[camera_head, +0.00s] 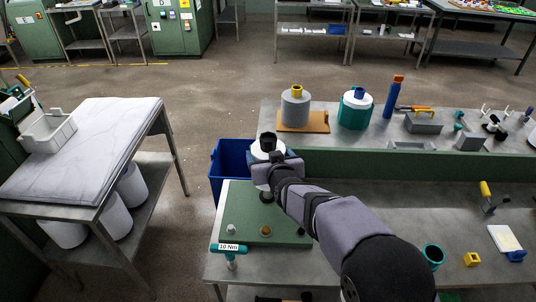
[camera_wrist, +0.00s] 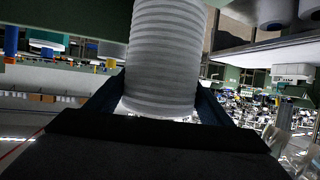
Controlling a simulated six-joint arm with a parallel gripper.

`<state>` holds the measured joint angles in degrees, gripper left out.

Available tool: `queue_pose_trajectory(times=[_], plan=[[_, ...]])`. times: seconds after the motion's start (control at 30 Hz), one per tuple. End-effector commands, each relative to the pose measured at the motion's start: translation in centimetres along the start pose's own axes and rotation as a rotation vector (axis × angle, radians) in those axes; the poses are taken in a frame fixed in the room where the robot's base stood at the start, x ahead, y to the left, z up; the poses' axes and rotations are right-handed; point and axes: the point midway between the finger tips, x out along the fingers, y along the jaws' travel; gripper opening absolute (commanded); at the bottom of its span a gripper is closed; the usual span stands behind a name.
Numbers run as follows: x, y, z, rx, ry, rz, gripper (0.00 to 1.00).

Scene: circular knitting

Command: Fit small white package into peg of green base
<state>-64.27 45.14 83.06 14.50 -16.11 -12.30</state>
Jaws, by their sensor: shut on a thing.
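The small white package (camera_head: 262,156) is a white roll with a dark top, held upright above the back part of the green base (camera_head: 240,208). In the wrist view the package (camera_wrist: 166,50) is a white ribbed cylinder between the two dark fingers. My gripper (camera_head: 277,163) is shut on it; the fingers also show in the wrist view (camera_wrist: 158,105). A dark round piece (camera_head: 267,197) shows on the base below the package, partly hidden by my arm. I cannot tell whether the package touches the peg.
A blue bin (camera_head: 229,160) stands behind the base. Small knobs, one brass (camera_head: 265,231), sit along the base's front. A teal torque tool (camera_head: 230,250) stands at the front edge. Large spools (camera_head: 295,108) are on the back shelf. A marble-topped table (camera_head: 85,145) is to the left.

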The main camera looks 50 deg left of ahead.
Motion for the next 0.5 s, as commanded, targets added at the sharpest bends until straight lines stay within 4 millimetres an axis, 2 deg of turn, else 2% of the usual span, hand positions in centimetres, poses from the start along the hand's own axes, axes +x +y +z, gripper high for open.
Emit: queue_pose_trajectory(times=[0.5], plan=[[0.18,0.00,0.37,0.000,0.002,0.000,0.50]])
